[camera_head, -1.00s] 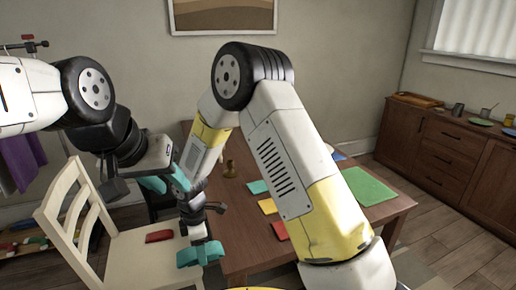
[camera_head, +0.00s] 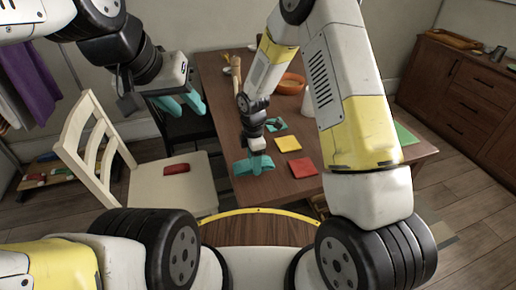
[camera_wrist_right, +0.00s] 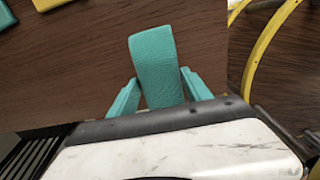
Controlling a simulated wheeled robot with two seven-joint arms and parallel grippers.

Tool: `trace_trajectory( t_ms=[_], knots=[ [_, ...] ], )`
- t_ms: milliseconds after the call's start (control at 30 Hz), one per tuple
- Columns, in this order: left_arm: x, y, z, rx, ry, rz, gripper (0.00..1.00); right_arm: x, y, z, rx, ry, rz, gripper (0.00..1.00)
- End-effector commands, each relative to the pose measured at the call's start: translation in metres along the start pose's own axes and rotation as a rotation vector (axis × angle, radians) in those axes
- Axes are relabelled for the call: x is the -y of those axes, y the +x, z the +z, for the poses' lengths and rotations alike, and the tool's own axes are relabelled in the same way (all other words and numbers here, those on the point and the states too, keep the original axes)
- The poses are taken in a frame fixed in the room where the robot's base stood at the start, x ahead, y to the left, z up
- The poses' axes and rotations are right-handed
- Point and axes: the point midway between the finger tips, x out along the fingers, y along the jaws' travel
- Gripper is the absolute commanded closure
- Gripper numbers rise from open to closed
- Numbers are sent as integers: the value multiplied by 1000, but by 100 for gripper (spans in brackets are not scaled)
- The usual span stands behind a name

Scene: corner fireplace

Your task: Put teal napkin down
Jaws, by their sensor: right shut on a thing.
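The teal napkin (camera_wrist_right: 155,62) shows in the right wrist view as a narrow folded strip between the two teal fingers of my right gripper (camera_wrist_right: 160,78). It is over the dark wooden table near its edge; I cannot tell whether it touches the top. In the head view my right gripper (camera_head: 253,164) points down at the table's near left part. There the napkin is hard to separate from the teal fingers. My left gripper (camera_head: 180,103) is open and empty, its teal fingers apart, above a dark chair left of the table.
The table (camera_head: 222,100) holds a teal square (camera_head: 277,124), a yellow square (camera_head: 287,144), a red square (camera_head: 302,168), a green mat (camera_head: 404,134) and an orange bowl (camera_head: 292,82). A white chair (camera_head: 140,190) with a red item (camera_head: 177,168) stands to the left.

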Motion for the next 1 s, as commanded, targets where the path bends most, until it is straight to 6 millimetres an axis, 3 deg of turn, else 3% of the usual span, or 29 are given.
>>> trace_trajectory(
  t_ms=[200, 400, 767, 800, 900, 1000],
  knots=[
    [0, 0, 0, 0, 0, 0, 64, -4, 4, 17, 0, 3, -1, 82],
    [0, 0, 0, 0, 0, 0, 64, -3, 35, 15, 1, -1, -1, 82],
    [0, 0, 0, 0, 0, 0, 64, -3, 39, 15, 1, 0, -1, 82],
    [0, 0, 0, 0, 0, 0, 64, -3, 40, 15, 1, 0, 0, 39],
    [0, 0, 0, 0, 0, 0, 64, -3, 39, 15, 1, 0, 0, 21],
    [0, 0, 0, 0, 0, 0, 64, -3, 39, 15, 1, 0, 0, 21]
  ],
)
